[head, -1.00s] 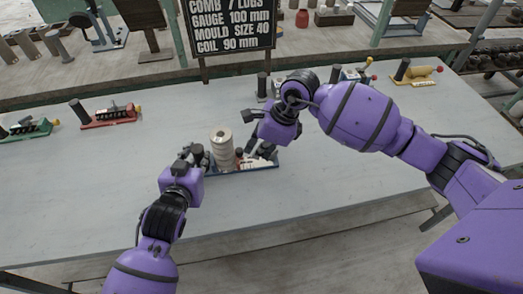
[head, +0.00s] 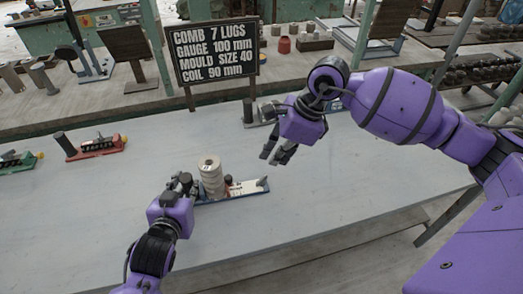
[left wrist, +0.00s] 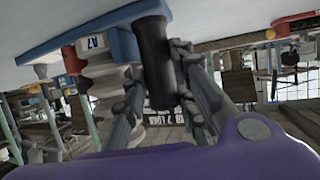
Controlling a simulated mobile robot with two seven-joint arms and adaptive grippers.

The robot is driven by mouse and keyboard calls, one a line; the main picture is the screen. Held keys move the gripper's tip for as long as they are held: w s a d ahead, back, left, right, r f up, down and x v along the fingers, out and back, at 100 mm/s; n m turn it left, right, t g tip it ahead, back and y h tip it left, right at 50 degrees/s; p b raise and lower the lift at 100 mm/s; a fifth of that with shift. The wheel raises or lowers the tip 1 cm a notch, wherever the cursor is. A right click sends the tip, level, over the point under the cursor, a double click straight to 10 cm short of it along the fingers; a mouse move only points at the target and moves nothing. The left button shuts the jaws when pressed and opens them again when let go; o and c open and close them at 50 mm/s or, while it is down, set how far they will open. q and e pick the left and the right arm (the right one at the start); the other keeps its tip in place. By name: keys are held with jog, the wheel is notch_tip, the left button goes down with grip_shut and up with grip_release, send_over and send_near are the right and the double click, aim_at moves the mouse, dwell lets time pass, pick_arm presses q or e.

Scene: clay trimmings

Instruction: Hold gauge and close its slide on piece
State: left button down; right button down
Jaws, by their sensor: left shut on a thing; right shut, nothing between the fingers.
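My left gripper (head: 180,184) is shut on the gauge's black post (left wrist: 153,60), left of the piece.
A red gauge (head: 97,147) and a green gauge (head: 18,158) lie at the table's left. Another gauge stands behind my right gripper, partly hidden. A black sign (head: 215,52) with sizes rises behind the table's back edge. The table's front and right are clear.

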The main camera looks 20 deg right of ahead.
pick_arm(q)
jog(key=c, duration=1.4)
grip_release()
jog(key=shift+a, duration=0.1)
jog(key=shift+o, duration=0.2)
